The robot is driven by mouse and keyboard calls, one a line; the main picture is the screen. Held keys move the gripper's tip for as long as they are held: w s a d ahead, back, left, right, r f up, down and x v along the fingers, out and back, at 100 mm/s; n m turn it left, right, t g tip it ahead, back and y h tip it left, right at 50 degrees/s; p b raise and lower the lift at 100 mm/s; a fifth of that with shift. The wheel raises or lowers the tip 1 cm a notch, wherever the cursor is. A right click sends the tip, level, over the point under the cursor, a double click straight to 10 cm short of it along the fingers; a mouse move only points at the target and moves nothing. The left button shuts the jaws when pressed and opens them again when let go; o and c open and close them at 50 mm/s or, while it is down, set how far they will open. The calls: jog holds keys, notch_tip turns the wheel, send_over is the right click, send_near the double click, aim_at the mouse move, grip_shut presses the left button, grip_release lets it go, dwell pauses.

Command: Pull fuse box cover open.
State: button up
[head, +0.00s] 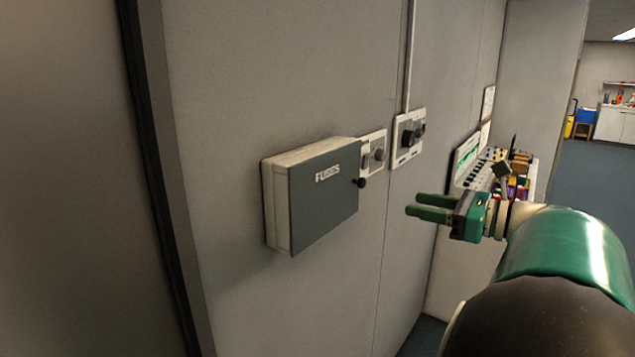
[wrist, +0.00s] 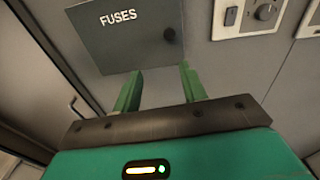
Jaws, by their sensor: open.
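The fuse box (head: 278,205) is mounted on the wall, with its grey cover (head: 322,205) marked "FUSES" shut against it. My green gripper (head: 418,204) is open and empty, to the right of the box and apart from the knob. It also shows in the wrist view (wrist: 160,82) with a gap between its two fingers.
A switch plate with a dial (head: 373,155) is on the wall just right of the box, and another switch panel (head: 408,138) with a conduit is beyond it. A cluttered shelf (head: 500,175) stands behind my gripper. A dark vertical edge strip (head: 160,180) is left of the box.

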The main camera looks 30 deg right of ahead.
aim_at(364, 183)
jog(key=shift+m+t, duration=0.4)
jog(key=x, duration=0.4)
jog(key=d+x, duration=0.1)
jog(key=x, duration=0.7)
jog(key=shift+w+d+r, duration=0.3)
jog(key=shift+w+d, duration=0.05)
grip_shut()
